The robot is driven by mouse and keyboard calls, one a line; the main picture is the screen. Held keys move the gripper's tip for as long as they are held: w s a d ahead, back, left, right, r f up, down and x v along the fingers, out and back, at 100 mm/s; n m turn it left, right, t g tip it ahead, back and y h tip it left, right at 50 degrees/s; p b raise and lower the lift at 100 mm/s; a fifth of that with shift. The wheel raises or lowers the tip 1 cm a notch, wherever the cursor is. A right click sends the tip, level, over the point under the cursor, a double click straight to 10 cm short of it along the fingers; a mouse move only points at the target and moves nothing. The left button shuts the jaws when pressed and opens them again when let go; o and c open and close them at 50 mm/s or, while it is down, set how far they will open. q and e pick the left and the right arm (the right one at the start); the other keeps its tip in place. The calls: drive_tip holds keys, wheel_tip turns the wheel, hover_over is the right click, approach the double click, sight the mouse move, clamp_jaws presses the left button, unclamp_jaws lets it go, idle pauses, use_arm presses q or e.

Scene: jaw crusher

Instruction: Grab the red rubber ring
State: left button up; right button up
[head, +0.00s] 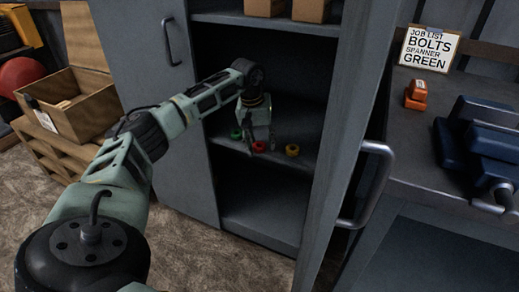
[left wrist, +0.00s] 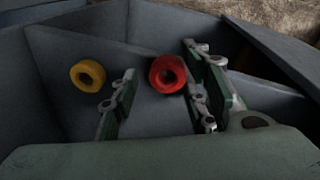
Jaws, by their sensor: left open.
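The red rubber ring (head: 259,146) lies on the middle shelf of the grey cabinet, partly hidden by my gripper in the head view. My left gripper (head: 262,140) reaches into the cabinet over this shelf. The right gripper is in neither view.
The cabinet's open doors (head: 165,110) flank the shelf. A workbench (head: 455,165) with a blue vise (head: 485,140) stands at the right.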

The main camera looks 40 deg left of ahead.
use_arm(q)
drive_tip(key=c, duration=0.9)
drive_tip(key=shift+r, duration=0.1)
